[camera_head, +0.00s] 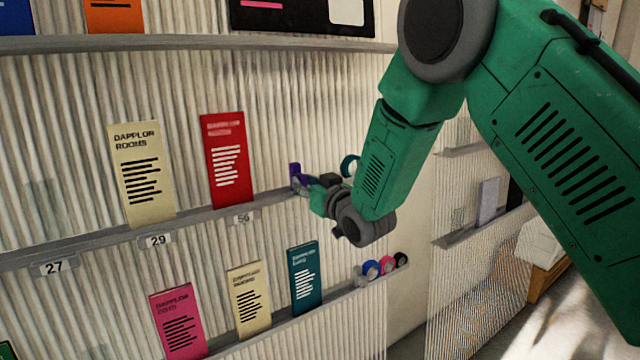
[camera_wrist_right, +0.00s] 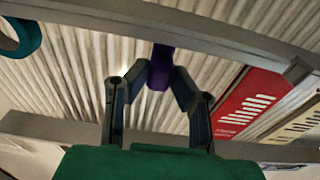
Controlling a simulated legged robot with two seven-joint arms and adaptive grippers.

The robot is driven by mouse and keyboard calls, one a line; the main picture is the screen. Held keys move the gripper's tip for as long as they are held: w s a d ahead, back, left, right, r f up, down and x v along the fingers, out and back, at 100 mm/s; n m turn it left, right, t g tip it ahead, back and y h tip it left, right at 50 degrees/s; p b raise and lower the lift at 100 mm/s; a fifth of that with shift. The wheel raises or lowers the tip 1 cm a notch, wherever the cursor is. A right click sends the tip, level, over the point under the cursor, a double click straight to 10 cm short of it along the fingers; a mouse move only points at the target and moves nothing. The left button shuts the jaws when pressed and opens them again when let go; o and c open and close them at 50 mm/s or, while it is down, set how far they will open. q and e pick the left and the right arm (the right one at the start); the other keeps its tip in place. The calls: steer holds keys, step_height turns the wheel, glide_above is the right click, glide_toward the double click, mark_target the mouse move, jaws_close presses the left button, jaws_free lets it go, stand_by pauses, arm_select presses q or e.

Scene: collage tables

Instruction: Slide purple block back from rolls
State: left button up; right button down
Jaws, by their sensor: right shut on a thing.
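The purple block (camera_head: 295,172) stands at the right part of the middle shelf, just right of the red leaflet. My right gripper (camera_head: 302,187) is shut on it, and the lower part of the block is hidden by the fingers. In the right wrist view the block (camera_wrist_right: 161,62) sits between the two fingertips of the gripper (camera_wrist_right: 160,76). A teal roll (camera_head: 345,165) stands to the right of the block, partly hidden by my right arm; it also shows in the right wrist view (camera_wrist_right: 33,40), apart from the block. My left gripper is not in view.
The red leaflet (camera_head: 228,160) and a cream leaflet (camera_head: 143,174) stand on the middle shelf (camera_head: 105,240). A teal leaflet (camera_head: 305,279) and small blue (camera_head: 371,269), pink (camera_head: 386,265) and black (camera_head: 401,260) rolls are on the lower shelf. The ribbed wall is close behind.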

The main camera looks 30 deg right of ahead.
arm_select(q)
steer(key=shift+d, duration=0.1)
arm_select(e)
steer(key=shift+d, duration=0.1)
steer(key=c, duration=1.4)
jaws_free()
steer(key=shift+d, duration=0.1)
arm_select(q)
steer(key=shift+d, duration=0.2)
arm_select(e)
steer(key=shift+d, duration=0.15)
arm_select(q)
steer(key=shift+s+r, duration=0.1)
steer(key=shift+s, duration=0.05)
arm_select(e)
steer(key=shift+s, duration=0.35)
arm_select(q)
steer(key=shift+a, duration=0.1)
arm_select(e)
steer(key=s+d, duration=0.1)
steer(key=s, duration=1)
steer(key=shift+f, duration=0.1)
steer(key=shift+f, duration=0.1)
